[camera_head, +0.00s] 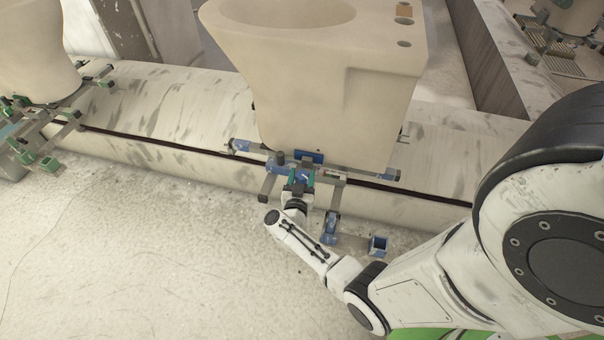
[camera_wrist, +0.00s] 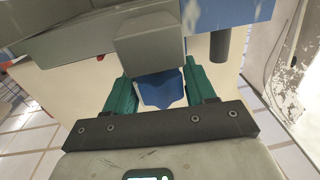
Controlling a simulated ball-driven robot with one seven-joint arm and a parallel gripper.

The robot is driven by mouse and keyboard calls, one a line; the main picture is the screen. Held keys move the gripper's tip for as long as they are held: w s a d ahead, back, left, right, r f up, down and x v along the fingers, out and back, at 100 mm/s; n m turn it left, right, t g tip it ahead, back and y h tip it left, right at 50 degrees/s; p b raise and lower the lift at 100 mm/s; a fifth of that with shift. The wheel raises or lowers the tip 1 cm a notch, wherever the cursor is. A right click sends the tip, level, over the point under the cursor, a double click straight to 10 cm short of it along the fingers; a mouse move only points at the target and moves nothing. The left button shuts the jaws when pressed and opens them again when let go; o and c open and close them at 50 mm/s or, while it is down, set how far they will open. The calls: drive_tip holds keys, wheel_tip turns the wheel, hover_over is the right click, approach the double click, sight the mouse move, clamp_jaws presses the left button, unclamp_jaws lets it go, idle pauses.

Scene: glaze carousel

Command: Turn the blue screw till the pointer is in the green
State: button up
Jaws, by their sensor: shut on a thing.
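The blue screw (camera_wrist: 162,90) shows in the wrist view as a faceted blue head under a grey block (camera_wrist: 152,45). The green fingers of my gripper (camera_wrist: 161,78) stand on either side of the screw and are shut on it. In the head view my gripper (camera_head: 301,177) is at the blue and grey fixture (camera_head: 262,168) below a large cream fired-clay body (camera_head: 330,90). The screw is mostly hidden there by my gripper. I cannot make out the pointer or a green zone in either view.
The fixture rests on a long, stained, pale rounded ledge (camera_head: 170,108) with a dark slot. Another cream body (camera_head: 38,50) with green-ended fixtures is at the left. The floor (camera_head: 130,250) in front is clear.

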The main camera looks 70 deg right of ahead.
drive_tip(key=m+g+b, duration=0.1)
drive_tip(key=m+g, duration=0.2)
drive_tip(key=g, duration=0.2)
drive_tip(key=shift+w+f, duration=0.1)
drive_tip(key=shift+m+g+b, duration=0.75)
drive_tip(key=shift+m+g, duration=0.35)
drive_tip(key=shift+g, duration=0.7)
drive_tip(key=o, duration=0.9)
drive_tip(key=shift+o, duration=0.2)
drive_tip(key=shift+a, duration=0.1)
drive_tip(key=v, duration=1)
drive_tip(key=shift+a+r, duration=0.25)
drive_tip(key=shift+a, duration=0.05)
